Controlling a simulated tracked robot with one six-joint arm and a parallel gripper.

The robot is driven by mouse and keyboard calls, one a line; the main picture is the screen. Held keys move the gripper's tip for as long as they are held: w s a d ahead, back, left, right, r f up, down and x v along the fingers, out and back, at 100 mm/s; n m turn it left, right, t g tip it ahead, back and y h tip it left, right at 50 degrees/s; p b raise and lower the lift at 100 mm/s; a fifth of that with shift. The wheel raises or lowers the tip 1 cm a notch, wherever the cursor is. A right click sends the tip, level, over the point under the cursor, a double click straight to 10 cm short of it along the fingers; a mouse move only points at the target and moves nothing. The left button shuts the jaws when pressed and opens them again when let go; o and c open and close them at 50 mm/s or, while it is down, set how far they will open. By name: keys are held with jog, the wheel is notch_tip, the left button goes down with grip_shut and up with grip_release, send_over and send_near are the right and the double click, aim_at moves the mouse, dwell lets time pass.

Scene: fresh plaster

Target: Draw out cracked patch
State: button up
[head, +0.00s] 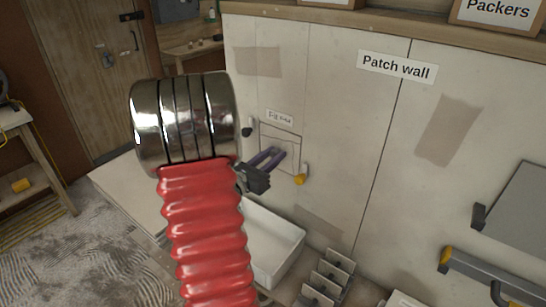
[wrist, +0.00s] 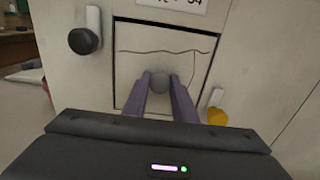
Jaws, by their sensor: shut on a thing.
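The cracked patch (head: 289,139) is a square pale panel in the patch wall (head: 340,110). In the wrist view the patch (wrist: 185,62) has a thin dark crack line across its upper part and down its right side, with a dark seam around its edges. A round grey knob (wrist: 160,85) stands on its middle. My gripper (head: 277,153) has its purple fingers on either side of this knob; in the wrist view my gripper (wrist: 161,80) is shut on it. I cannot tell whether the patch stands out from the wall.
A black-knobbed catch (wrist: 84,40) sits left of the patch, a yellow-knobbed one (wrist: 217,115) lower right. Below are a white tray (head: 281,252) and a slotted rack (head: 327,278). A grey rail (head: 490,270) and panel (head: 517,215) are at right.

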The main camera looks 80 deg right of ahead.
jog(key=shift+w, duration=0.1)
jog(key=v, duration=0.9)
dwell(1.9)
dwell(0.7)
